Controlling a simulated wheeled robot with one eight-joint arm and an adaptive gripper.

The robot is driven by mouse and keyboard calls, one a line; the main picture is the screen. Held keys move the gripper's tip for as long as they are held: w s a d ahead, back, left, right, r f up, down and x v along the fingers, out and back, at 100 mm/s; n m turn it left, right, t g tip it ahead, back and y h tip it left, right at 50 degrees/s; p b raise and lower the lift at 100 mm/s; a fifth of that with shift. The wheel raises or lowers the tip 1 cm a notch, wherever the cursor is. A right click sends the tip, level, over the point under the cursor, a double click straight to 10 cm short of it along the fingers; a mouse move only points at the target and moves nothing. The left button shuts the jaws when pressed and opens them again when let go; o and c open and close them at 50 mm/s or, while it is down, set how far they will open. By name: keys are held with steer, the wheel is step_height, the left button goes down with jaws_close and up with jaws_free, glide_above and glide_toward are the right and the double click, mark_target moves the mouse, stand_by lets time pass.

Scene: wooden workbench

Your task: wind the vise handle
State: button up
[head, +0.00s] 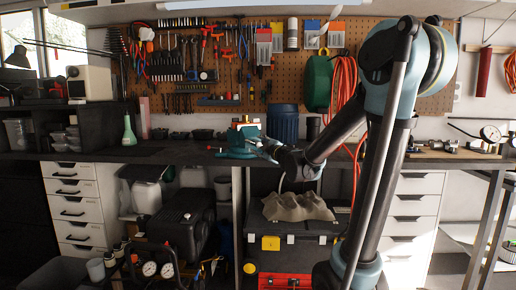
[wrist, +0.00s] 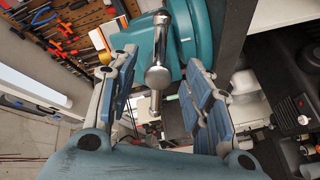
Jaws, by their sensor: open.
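The teal vise (head: 238,143) stands at the front edge of the workbench, left of my arm in the head view. In the wrist view its teal body (wrist: 201,28) fills the top middle. The vise handle (wrist: 157,78) is a shiny metal bar with a rounded knob, running roughly up and down in the wrist view. My gripper (wrist: 163,60) is open, with one blue-padded finger on each side of the handle and visible gaps on both sides. In the head view my gripper (head: 268,149) is at the vise's right side; its fingers are small and the handle is hard to make out there.
The dark workbench top (head: 180,151) runs across the scene, with a blue bin (head: 283,122) behind the vise. A pegboard (head: 215,85) with tools hangs behind. Below are a black toolbox (head: 262,225) with a crumpled cloth (head: 296,207) and white drawers (head: 74,203).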

steer(key=shift+x, duration=1.5)
steer(key=c, duration=1.1)
